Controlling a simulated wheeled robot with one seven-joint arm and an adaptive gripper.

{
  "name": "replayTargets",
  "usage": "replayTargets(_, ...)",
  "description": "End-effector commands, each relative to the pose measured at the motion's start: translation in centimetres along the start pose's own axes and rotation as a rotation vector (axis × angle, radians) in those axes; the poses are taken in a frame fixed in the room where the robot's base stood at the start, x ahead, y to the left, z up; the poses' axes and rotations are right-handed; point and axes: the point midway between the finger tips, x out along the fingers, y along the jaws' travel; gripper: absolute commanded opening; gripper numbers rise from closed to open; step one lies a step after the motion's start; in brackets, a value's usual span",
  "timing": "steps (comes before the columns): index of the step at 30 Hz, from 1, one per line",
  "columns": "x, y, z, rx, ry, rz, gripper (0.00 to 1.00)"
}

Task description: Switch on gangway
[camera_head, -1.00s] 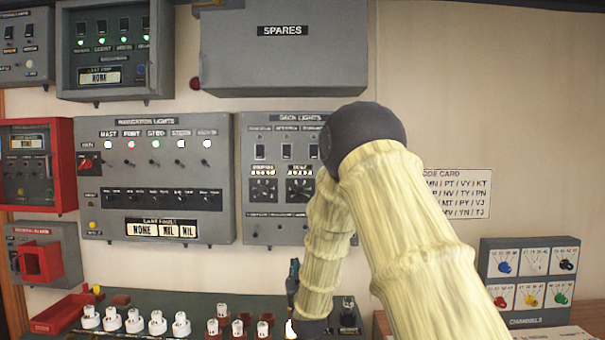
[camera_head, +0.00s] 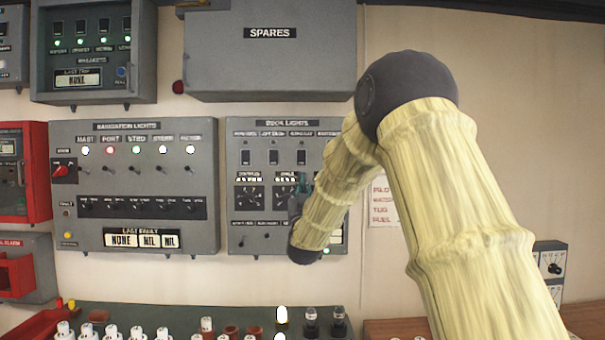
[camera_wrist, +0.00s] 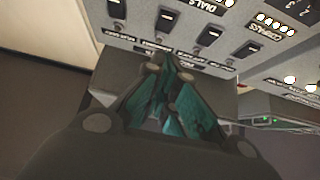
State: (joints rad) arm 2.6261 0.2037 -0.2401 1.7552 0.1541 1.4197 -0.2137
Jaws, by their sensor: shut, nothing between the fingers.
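The deck lights panel (camera_head: 236,205) is a grey box on the wall. Its top row has dark rocker switches under small labels. The third label from the left seems to read gangway, above a dark rocker switch (camera_head: 301,157); the print is too small to be sure. My gripper (camera_head: 303,182) is in front of the panel's right half, below that row, partly hidden by my arm. In the wrist view the panel is upside down, and my shut, empty teal fingers (camera_wrist: 168,70) point toward the row of switches (camera_wrist: 167,18). I cannot tell whether they touch the panel.
The navigation lights panel (camera_head: 135,238) is to the left, with several lit lamps. A grey spares box (camera_head: 270,65) juts out above. The console (camera_head: 180,312) below carries several white and red knobs.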

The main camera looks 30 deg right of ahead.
Motion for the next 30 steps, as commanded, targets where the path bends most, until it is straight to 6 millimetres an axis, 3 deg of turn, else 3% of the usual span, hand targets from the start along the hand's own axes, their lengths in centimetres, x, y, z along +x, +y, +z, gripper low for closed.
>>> replayTargets(18,9.7,0.4,-0.3,-0.002,0.001,0.004,0.0)
replayTargets(30,12.1,0.4,2.5,-0.002,-0.001,0.003,0.0)
